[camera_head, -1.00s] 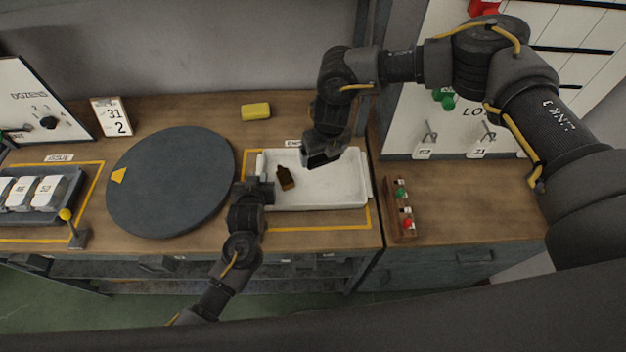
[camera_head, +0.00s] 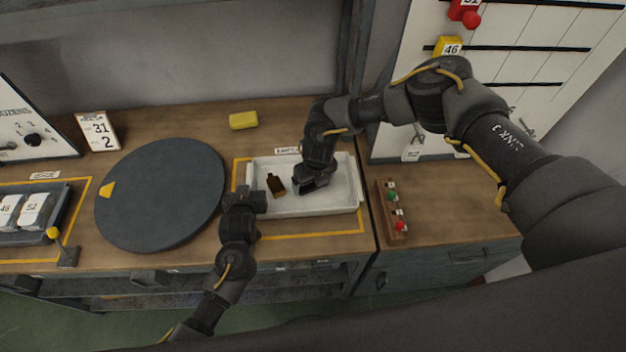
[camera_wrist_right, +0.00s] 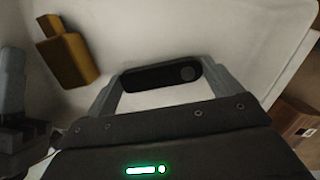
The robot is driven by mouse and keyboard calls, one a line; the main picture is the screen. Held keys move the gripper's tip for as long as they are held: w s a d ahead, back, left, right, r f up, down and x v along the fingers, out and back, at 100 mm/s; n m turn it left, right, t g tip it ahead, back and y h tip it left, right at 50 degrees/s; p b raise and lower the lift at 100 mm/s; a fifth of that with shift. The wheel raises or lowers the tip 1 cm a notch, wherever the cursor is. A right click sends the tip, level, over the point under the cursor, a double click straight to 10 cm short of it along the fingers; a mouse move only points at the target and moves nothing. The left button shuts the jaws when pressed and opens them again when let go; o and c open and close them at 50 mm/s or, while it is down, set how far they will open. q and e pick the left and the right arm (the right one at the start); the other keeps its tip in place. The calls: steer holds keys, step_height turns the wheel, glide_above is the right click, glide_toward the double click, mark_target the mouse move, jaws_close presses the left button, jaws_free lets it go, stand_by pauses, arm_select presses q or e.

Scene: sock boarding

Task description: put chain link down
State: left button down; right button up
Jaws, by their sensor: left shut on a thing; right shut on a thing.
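The chain link (camera_wrist_right: 150,78) is a dark, rounded bar with a round pin at one end. My right gripper (camera_wrist_right: 162,77) is shut on it, one finger at each end. That gripper hides the link in the head view. I cannot tell whether the link touches the tray floor. My left gripper (camera_head: 246,194) is shut at the tray's left edge, seemingly on its rim; the contact is hidden.
A dark round turntable (camera_head: 160,195) is left of the tray.

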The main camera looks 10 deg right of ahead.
steer(key=shift+f, duration=0.15)
steer(key=o, duration=0.8)
steer(key=shift+o, duration=0.2)
step_height(320, 180, up, 12)
steer(key=s, duration=0.2)
steer(key=shift+d, duration=0.3)
